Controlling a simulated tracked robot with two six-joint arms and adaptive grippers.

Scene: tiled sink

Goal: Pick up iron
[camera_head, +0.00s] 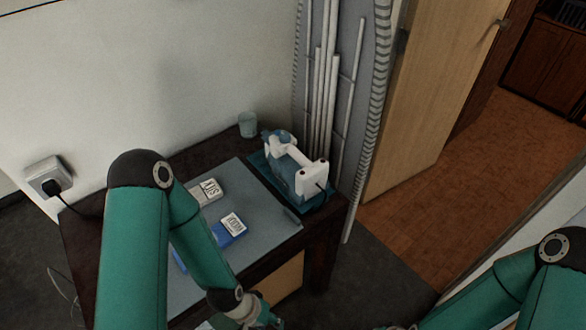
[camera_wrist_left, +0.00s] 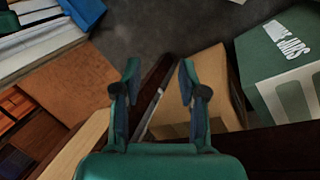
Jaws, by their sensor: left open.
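The iron is not recognizable in that view. My right arm enters at lower right; its gripper is out of frame.
A grey ironing mat (camera_head: 262,215) covers much of the table, with small boxes (camera_head: 208,190) on it. A glass (camera_head: 248,124) stands at the back. A green box (camera_wrist_left: 280,65) shows in the left wrist view.

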